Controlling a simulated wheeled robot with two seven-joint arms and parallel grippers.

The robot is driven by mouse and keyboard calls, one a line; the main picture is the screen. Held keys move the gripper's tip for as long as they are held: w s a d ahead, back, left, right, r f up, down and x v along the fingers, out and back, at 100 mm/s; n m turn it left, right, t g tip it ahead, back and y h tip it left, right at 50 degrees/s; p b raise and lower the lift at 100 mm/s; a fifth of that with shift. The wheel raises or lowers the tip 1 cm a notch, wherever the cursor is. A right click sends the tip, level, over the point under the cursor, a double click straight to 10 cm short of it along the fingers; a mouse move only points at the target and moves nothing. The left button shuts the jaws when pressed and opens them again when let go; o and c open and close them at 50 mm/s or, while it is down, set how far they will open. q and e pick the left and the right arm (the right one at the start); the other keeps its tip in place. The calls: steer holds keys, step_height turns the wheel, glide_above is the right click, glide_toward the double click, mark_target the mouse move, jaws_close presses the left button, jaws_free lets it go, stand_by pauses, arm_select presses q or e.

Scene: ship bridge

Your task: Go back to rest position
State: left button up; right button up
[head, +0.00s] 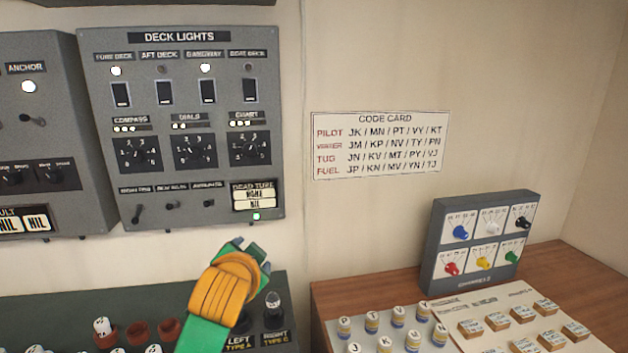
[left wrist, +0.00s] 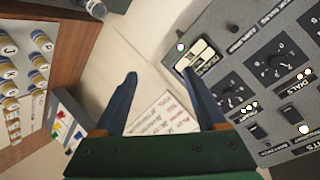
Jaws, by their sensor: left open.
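My left gripper (head: 243,247) is in front of the lower right part of the deck lights panel (head: 272,128), near the dead time display (head: 253,196). Its arm is green and orange. In the left wrist view the gripper (left wrist: 160,78) has two dark blue fingers spread apart with nothing between them. The wall and part of the code card (left wrist: 165,115) show beyond the gap. The deck lights panel (left wrist: 270,85) is to the right of the fingers there. I cannot tell how far the fingertips are from the panel. My right gripper is in neither view.
The code card (head: 380,146) hangs on the wall. A grey box with coloured knobs (head: 440,235) stands on the wooden desk (head: 550,262), behind several lettered pegs (head: 372,322) and blocks. A dark console (head: 30,312) with red sockets is at lower left. The wall between panel and card is clear.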

arm_select(q)
steer(key=s+a+f+n+g, duration=0.1)
steer(key=s+f+g, duration=0.15)
steer(key=f, duration=0.45)
steer(key=s+f+n+g, duration=0.1)
steer(key=s+f, duration=0.3)
steer(key=f, duration=0.3)
steer(key=s+a+f+n+g, duration=0.1)
steer(key=s+f+g, duration=0.1)
steer(key=s+f, duration=0.45)
steer(key=s+a+f+n+g+h, duration=0.15)
steer(key=s+f, duration=0.25)
steer(key=s, duration=0.6)
steer(key=s+a+f+n+g, duration=0.2)
steer(key=s+f, duration=0.3)
steer(key=s, duration=0.4)
step_height(320, 180, down, 21)
steer(key=s+g+b, duration=0.2)
steer(key=b, duration=0.3)
steer(key=s+a+f+g+b, duration=0.1)
steer(key=s+f+b, duration=0.4)
steer(key=s+f, duration=0.7)
step_height(320, 180, down, 4)
steer(key=shift+s+a+f+m, duration=0.2)
steer(key=shift+s+a+m, duration=0.15)
steer(key=shift+m, duration=0.1)
